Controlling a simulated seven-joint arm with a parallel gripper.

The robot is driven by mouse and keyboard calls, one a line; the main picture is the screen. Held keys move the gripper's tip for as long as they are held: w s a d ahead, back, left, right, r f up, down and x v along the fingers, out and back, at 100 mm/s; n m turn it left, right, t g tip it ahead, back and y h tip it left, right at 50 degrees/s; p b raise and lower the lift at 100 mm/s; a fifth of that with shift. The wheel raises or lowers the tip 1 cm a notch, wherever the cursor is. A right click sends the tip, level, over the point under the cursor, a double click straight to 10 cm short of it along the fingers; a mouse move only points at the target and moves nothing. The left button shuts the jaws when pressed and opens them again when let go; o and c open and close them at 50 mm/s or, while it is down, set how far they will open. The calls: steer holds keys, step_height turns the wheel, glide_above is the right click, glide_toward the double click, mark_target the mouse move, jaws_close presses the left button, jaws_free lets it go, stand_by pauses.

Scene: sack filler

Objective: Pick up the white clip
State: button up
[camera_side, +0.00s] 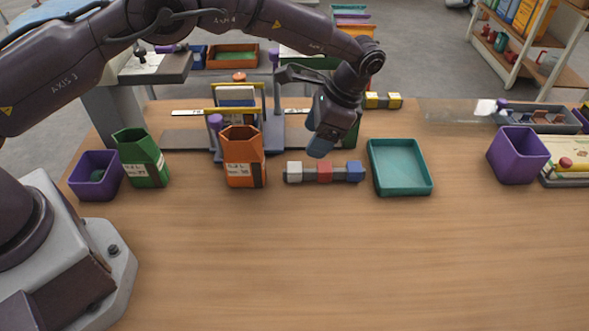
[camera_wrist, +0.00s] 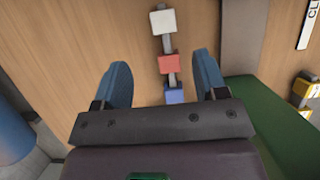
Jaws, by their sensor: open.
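The white clip (camera_side: 294,170) is a small pale block at the left end of a short dark rail on the wooden table. A red clip (camera_side: 324,172) and a blue clip (camera_side: 355,171) sit on the same rail to its right. In the wrist view the white clip (camera_wrist: 162,21) is at the top, with the red clip (camera_wrist: 168,64) and the blue clip (camera_wrist: 174,95) below it. My gripper (camera_side: 322,146) is open and empty above and behind the rail. In the wrist view its blue fingers (camera_wrist: 161,66) are spread on either side of the red clip's line of sight.
An orange sack (camera_side: 239,150) stands left of the rail, and a teal tray (camera_side: 428,187) lies right of it. A green sack (camera_side: 146,165) and a purple bin (camera_side: 97,187) stand far left. Another purple bin (camera_side: 519,165) stands at right. The front table is clear.

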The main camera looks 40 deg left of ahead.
mark_target(294, 167)
steer(key=x, duration=0.4)
steer(key=shift+f, duration=0.15)
steer(key=x, duration=0.5)
steer(key=shift+a, duration=0.35)
steer(key=c, duration=1)
